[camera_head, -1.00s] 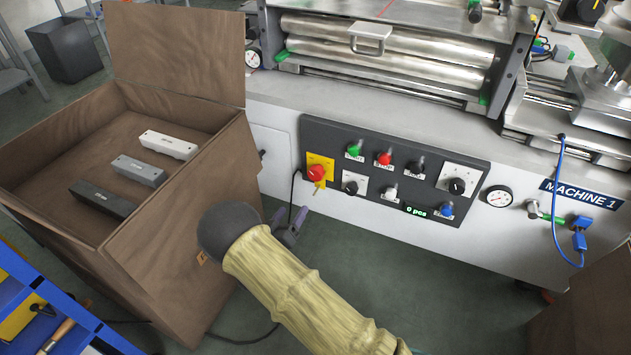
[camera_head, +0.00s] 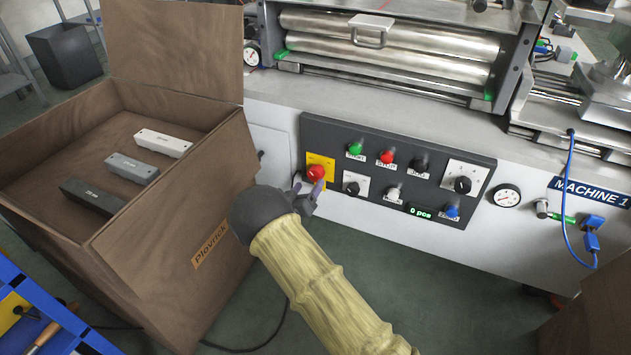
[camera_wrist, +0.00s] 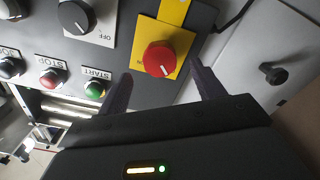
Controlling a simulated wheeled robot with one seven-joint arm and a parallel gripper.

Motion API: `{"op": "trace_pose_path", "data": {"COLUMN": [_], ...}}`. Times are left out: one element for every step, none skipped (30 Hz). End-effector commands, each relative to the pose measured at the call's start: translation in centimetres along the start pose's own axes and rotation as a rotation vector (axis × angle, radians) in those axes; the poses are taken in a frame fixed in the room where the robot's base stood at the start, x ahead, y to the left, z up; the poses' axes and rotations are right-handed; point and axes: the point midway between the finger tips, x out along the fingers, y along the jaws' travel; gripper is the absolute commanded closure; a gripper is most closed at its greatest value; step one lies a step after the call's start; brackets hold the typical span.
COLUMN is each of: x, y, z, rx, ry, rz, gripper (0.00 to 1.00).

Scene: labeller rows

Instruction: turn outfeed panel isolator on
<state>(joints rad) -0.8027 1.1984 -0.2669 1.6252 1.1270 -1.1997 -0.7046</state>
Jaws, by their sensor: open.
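A red knob (camera_head: 317,173) sits on a yellow plate (camera_head: 329,160) at the left end of the dark control panel; it looks like the isolator. In the wrist view the red knob (camera_wrist: 160,59) lies between and slightly beyond my open fingers. My gripper (camera_head: 309,192) is open and empty, just in front of and below the knob. I cannot tell whether a finger touches the knob.
Near the knob are a black selector (camera_head: 352,188), a green START button (camera_head: 356,147), a red STOP button (camera_head: 387,157) and a larger black rotary switch (camera_head: 462,185). An open brown box (camera_head: 215,190) stands close on the left.

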Motion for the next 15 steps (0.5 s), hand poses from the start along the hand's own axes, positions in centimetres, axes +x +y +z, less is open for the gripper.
{"op": "trace_pose_path", "data": {"x": [1.0,1.5,2.2,2.7,3.2,3.9,4.3,4.7,5.2,5.4,5.7,5.9,6.0,6.1,6.2], "y": [-0.1,-0.1,-0.1,-0.1,-0.1,-0.1,-0.1,-0.1,-0.1,-0.1,-0.1,0.0,0.0,0.0,0.0], "z": [0.4,0.4,0.4,0.4,0.3,0.3,0.3,0.3,0.2,0.2,0.1,0.1,0.1,0.1,0.0], "rx": [0.003,0.004,0.003,0.003,0.003,0.003,0.003,0.003,0.002,0.002,0.003,0.002,0.002,0.002,0.001], "ry": [0.001,0.000,0.000,0.000,0.001,0.001,0.000,0.000,0.001,0.001,0.000,0.000,0.000,0.000,0.000], "rz": [0.003,0.003,0.004,0.003,0.002,0.003,0.003,0.003,0.003,0.002,0.001,0.001,0.001,0.001,0.001], "gripper": [0.33,0.33,0.33,0.33,0.33,0.33,0.33,0.33,0.33,0.33,0.33,0.33,0.33,0.33,0.33]}}
